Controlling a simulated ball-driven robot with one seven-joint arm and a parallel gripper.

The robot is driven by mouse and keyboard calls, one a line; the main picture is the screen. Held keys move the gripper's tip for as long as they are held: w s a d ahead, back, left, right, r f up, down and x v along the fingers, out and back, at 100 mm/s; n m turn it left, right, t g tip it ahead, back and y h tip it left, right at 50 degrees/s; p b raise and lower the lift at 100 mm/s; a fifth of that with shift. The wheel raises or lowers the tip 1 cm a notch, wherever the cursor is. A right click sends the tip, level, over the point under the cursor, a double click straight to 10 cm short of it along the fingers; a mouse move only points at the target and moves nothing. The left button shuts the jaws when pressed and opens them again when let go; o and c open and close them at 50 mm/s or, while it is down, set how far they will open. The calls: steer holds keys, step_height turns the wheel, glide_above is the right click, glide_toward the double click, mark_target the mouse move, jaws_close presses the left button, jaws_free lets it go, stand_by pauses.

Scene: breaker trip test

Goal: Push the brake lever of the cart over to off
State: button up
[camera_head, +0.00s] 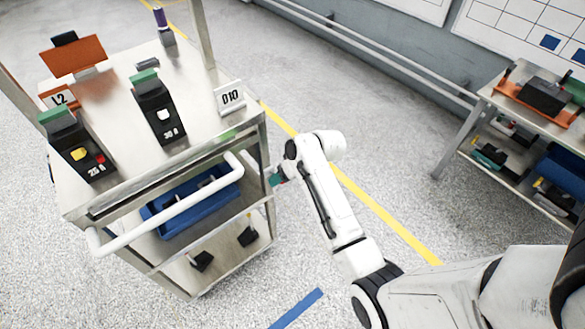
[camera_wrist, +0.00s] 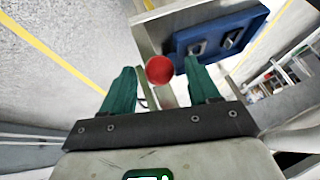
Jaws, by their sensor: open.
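The cart (camera_head: 110,107) stands at the left in the head view, with a white push handle on its near side. A round red knob (camera_wrist: 160,71), which looks like the end of the brake lever, shows in the wrist view beside the cart's frame. The lever's shaft is mostly hidden behind the knob, and the lever is not clear in the head view. My gripper (camera_wrist: 161,67) is open, its green fingers on either side of the knob in the picture. I cannot tell whether they touch it. In the head view my gripper (camera_head: 276,177) is beside the cart's right side.
The cart carries breakers (camera_head: 157,107), an L2 sign (camera_head: 60,98) and a 010 sign (camera_head: 231,97). A blue tray (camera_head: 193,203) sits on its middle shelf. A loaded workbench (camera_head: 480,92) stands at the right.

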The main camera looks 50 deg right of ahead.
steer(key=v, duration=0.7)
steer(key=shift+r, duration=0.1)
stand_by(0.6)
steer(key=s+a+f+n+g, duration=0.1)
steer(key=s+a+g, duration=0.1)
steer(key=s+a, duration=0.6)
steer(key=s+a+f+n+g+h, duration=0.1)
steer(key=s+a+f+g, duration=0.1)
steer(key=s+a, duration=0.6)
steer(key=s+g, duration=0.1)
steer(key=s, duration=0.4)
steer(key=shift+n+h, duration=0.3)
steer(key=shift+n, duration=0.1)
